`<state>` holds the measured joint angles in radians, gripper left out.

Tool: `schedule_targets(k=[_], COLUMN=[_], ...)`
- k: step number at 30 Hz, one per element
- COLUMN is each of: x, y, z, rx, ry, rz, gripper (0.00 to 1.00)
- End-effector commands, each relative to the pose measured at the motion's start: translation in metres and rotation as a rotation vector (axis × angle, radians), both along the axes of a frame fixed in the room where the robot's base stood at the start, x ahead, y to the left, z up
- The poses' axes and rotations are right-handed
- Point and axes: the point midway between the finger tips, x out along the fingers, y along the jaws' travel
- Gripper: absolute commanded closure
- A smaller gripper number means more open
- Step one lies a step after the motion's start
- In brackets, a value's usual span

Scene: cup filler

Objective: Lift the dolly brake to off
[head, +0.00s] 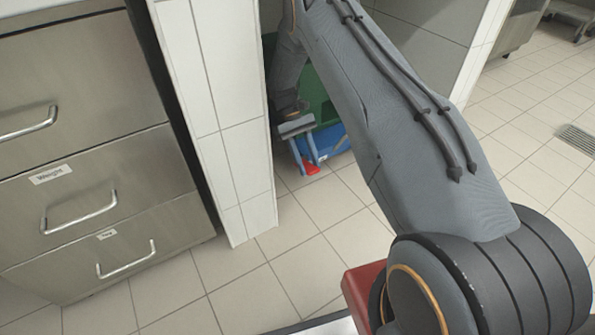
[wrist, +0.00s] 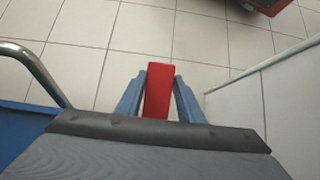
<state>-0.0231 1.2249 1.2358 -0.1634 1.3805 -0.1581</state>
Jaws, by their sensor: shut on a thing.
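The red dolly brake (wrist: 158,92) is a flat bar that shows between the two blue-grey fingers of my gripper (wrist: 158,100) in the wrist view. My gripper is shut on it. In the head view my gripper (head: 306,166) is low, close to the floor, beside the blue dolly (head: 333,140), and a small red end of the brake (head: 312,169) shows at the fingertips. The part of the brake behind the fingers and the palm is hidden.
A white tiled wall end (head: 225,130) stands just left of my gripper. A green bin (head: 312,92) is above the blue dolly, partly hidden by my arm. Steel drawers (head: 90,150) are on the left. A curved metal bar (wrist: 35,65) is at left in the wrist view.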

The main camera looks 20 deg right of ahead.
Motion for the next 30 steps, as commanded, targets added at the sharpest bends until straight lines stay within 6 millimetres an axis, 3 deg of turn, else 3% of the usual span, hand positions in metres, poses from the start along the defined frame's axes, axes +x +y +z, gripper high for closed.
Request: schedule_targets(k=[22,23,24,26,30], x=[0.0006,0.0006,0.0005,0.0004,0.0], y=[0.0038,0.0039,0.0041,0.0044,0.0048], z=[0.0047,0.0047,0.0047,0.0046,0.0045], rx=[-0.026,-0.026,-0.026,-0.025,-0.025], ry=[0.081,0.081,0.082,0.082,0.083], rz=[0.004,0.004,0.004,0.005,0.004], gripper=[1.0,0.61,0.54,0.47,0.47])
